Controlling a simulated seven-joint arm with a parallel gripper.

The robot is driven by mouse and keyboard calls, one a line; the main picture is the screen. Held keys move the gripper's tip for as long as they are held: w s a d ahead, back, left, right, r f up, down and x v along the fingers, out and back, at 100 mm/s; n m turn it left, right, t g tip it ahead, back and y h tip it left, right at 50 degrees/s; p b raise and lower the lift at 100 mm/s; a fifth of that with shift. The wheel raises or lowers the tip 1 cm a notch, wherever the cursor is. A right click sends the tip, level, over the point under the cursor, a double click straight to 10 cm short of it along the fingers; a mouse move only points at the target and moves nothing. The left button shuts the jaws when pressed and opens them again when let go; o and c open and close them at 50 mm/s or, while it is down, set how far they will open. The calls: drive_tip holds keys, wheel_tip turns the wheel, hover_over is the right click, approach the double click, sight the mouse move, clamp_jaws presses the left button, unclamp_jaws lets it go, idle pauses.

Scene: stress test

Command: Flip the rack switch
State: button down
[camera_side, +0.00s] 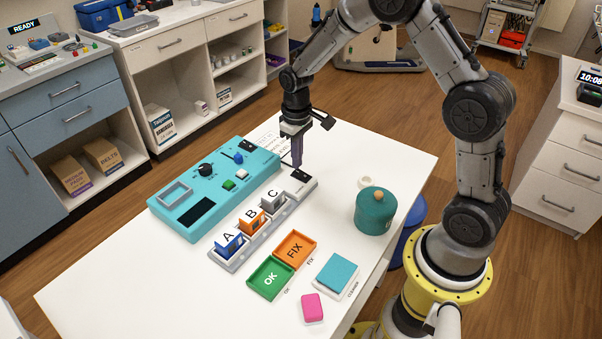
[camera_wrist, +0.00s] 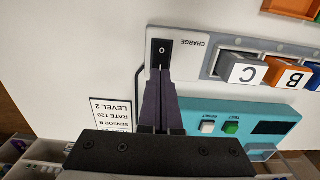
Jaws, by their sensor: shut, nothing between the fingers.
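The grey rack (camera_side: 226,263) lies on the white table and holds the blue A block (camera_side: 229,243), orange B block (camera_side: 252,221) and grey-white C block (camera_side: 273,201). At its far end is the black rack switch (camera_side: 301,175). In the wrist view the switch (camera_wrist: 162,50) shows a white "0" mark beside the word CHARGE. My gripper (camera_side: 297,166) is shut and empty, pointing down at the switch. In the wrist view its dark fingertips (camera_wrist: 161,72) overlap the switch's lower edge. I cannot tell whether they touch it.
A teal panel (camera_side: 170,207) with a knob, buttons and a dark screen lies beside the rack. Green OK tray (camera_side: 268,279), orange FIX tray (camera_side: 296,249), a blue cleaner pad (camera_side: 338,273), a pink block (camera_side: 312,307) and a teal pot (camera_side: 375,214) stand nearby. The table's far right is clear.

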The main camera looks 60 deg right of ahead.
drive_tip(key=shift+f, duration=0.95)
idle(0.8)
drive_tip(key=shift+r, duration=3.55)
drive_tip(key=s+a+r+t, duration=0.2)
drive_tip(key=s+r, duration=0.2)
drive_tip(key=r, duration=0.4)
drive_tip(key=s+a+r+t, duration=0.2)
drive_tip(key=s+r, duration=0.1)
drive_tip(key=r, duration=0.5)
drive_tip(key=s+a+f+t, duration=0.1)
drive_tip(key=s+a, duration=0.1)
drive_tip(key=s, duration=1.6)
drive_tip(key=shift+a+t, duration=0.25)
drive_tip(key=shift+t, duration=0.05)
